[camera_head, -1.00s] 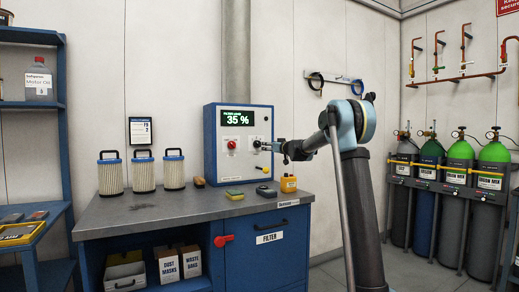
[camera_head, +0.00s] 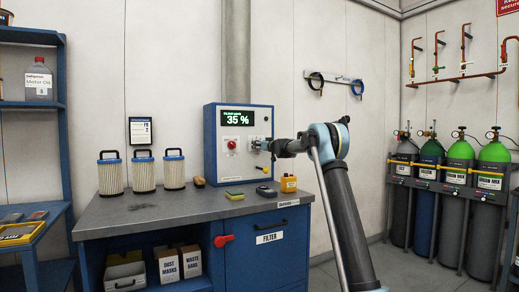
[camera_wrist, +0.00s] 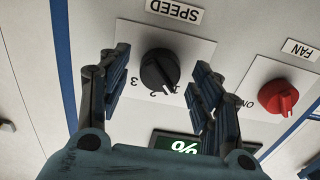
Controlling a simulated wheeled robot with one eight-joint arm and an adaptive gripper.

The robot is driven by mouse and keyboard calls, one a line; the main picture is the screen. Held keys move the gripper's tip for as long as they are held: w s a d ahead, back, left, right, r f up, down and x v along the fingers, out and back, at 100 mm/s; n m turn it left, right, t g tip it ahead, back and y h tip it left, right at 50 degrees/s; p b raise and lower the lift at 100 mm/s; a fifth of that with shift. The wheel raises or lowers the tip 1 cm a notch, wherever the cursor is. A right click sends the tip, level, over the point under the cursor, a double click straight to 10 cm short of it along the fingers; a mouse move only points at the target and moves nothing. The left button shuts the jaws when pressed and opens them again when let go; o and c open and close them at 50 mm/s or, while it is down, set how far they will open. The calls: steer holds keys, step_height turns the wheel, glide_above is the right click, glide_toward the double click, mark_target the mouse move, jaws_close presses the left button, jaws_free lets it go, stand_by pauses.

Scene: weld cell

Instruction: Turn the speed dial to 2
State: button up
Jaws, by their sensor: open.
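The black speed dial (camera_wrist: 160,70) sits on a white plate under the label SPEED in the wrist view, which shows the panel upside down. The numbers 1, 2 and 3 are printed around it, and its ridge appears to point near the 1. My gripper (camera_wrist: 165,85) is open, with one finger on each side of the dial. I cannot tell whether the fingers touch it. In the head view my gripper (camera_head: 262,146) is at the right part of the blue-edged control box (camera_head: 211,165) and hides the dial.
The red FAN knob (camera_wrist: 278,96) is beside the speed plate, close to one finger. The display (camera_head: 238,118) reads 35 %.

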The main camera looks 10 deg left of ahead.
steer(key=shift+w+a, duration=0.2)
steer(key=shift+w, duration=0.1)
steer(key=c, duration=1.1)
steer(key=shift+m, duration=0.3)
steer(key=shift+d+m, duration=0.1)
steer(key=shift+m, duration=4)
